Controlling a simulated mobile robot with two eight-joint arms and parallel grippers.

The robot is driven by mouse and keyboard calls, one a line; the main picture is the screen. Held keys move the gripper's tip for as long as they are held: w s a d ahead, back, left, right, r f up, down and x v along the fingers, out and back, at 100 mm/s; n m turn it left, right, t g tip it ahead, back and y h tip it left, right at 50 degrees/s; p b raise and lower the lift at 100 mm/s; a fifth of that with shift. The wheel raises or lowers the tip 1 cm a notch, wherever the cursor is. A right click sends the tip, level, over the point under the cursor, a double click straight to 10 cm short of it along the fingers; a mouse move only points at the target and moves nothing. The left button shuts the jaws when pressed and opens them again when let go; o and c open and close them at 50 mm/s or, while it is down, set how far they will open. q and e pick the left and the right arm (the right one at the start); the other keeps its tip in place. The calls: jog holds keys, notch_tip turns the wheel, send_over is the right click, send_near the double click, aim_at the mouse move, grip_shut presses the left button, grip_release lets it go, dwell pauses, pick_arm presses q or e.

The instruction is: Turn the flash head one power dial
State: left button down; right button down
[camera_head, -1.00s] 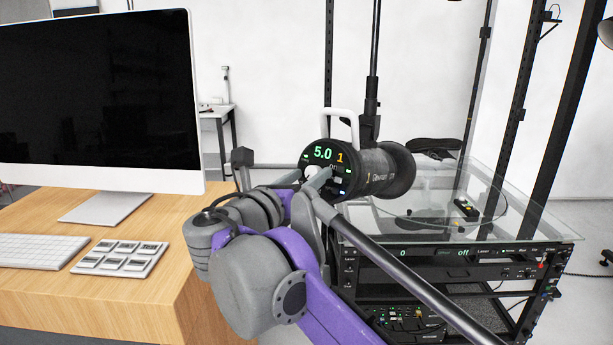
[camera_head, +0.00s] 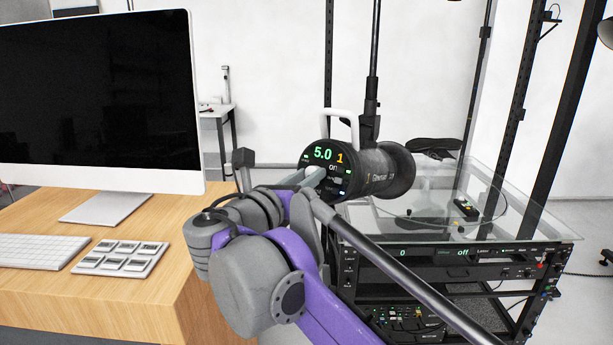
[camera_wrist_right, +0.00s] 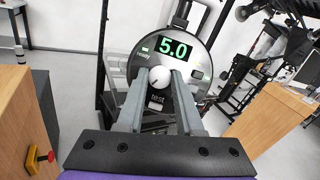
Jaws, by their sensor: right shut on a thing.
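The flash head (camera_head: 375,172) is a dark cylinder with a white handle, hung on a black pole above a glass-topped rack. Its round rear panel shows "5.0" in green and an orange "1" in the head view. My right gripper (camera_head: 312,178) reaches this panel from the front left. In the right wrist view the white round power dial (camera_wrist_right: 160,78) sits between the two grey fingers of my right gripper (camera_wrist_right: 161,84), which are shut on it. In the head view the fingers hide the dial. The "5.0" display (camera_wrist_right: 174,50) also shows in the wrist view, tilted. My left gripper is not in view.
A wooden desk (camera_head: 150,290) with a monitor (camera_head: 95,95), a keyboard and a button pad (camera_head: 120,258) is at left. The glass top (camera_head: 540,228) of the equipment rack lies below the flash head. Dark vertical posts stand at right.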

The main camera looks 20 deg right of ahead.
jog(key=m+g+h+p, duration=0.1)
jog(key=m+p, duration=0.1)
jog(key=m, duration=0.1)
jog(key=shift+a+r+m, duration=0.1)
jog(key=shift+r+m, duration=0.05)
jog(key=shift+m, duration=0.25)
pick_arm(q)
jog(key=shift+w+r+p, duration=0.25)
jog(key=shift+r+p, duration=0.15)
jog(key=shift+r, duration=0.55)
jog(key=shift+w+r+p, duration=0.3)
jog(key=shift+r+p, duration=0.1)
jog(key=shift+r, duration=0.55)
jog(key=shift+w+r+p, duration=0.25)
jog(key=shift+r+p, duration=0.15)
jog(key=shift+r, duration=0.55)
pick_arm(e)
jog(key=shift+w+m+g+h, duration=0.1)
jog(key=shift+m+g+h, duration=0.55)
jog(key=shift+m, duration=1.05)
jog(key=c, duration=0.6)
grip_release()
jog(key=shift+o, duration=0.2)
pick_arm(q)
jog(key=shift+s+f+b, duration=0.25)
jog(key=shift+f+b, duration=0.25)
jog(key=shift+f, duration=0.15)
pick_arm(e)
jog(key=v, duration=1.1)
